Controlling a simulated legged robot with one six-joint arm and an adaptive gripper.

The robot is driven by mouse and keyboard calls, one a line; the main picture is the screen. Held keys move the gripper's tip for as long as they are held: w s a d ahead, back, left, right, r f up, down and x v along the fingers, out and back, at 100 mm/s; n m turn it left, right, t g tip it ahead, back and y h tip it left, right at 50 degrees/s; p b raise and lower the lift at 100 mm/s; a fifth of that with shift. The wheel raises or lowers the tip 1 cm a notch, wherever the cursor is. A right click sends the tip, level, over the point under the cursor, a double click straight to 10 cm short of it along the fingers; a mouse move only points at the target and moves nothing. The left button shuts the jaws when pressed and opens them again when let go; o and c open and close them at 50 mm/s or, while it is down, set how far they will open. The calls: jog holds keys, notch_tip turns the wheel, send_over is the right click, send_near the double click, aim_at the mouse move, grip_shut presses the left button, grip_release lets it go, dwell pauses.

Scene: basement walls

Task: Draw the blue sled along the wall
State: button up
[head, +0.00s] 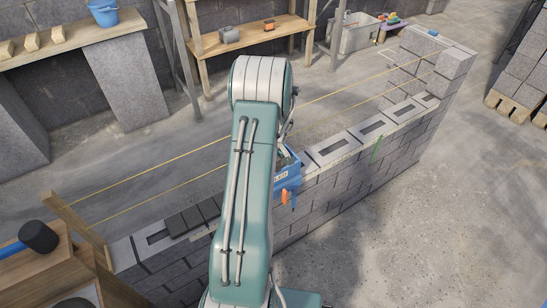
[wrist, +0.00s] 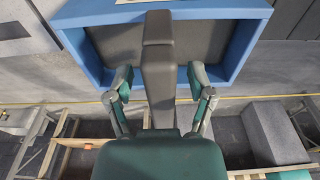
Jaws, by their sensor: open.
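The blue sled (head: 290,172) sits on top of the block wall (head: 340,185), partly hidden behind my arm in the head view. In the wrist view its blue frame (wrist: 88,16) surrounds a dark grey inside. My gripper (wrist: 160,76) is open, with one finger on each side of a dark grey bar (wrist: 158,55) that reaches over the sled. The fingers stand apart from the bar. I cannot tell whether the bar belongs to the sled.
Yellow lines (head: 330,95) run along the wall. Blocks (head: 455,65) rise at its far end, and a green mark (head: 377,149) is on its side. A black mallet (head: 38,236) lies at lower left. A bench (head: 248,40) stands behind.

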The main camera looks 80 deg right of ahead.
jog(key=r, duration=0.7)
jog(key=s+r, duration=0.1)
jog(key=r, duration=0.3)
jog(key=shift+a+r, duration=0.25)
jog(key=shift+a, duration=0.1)
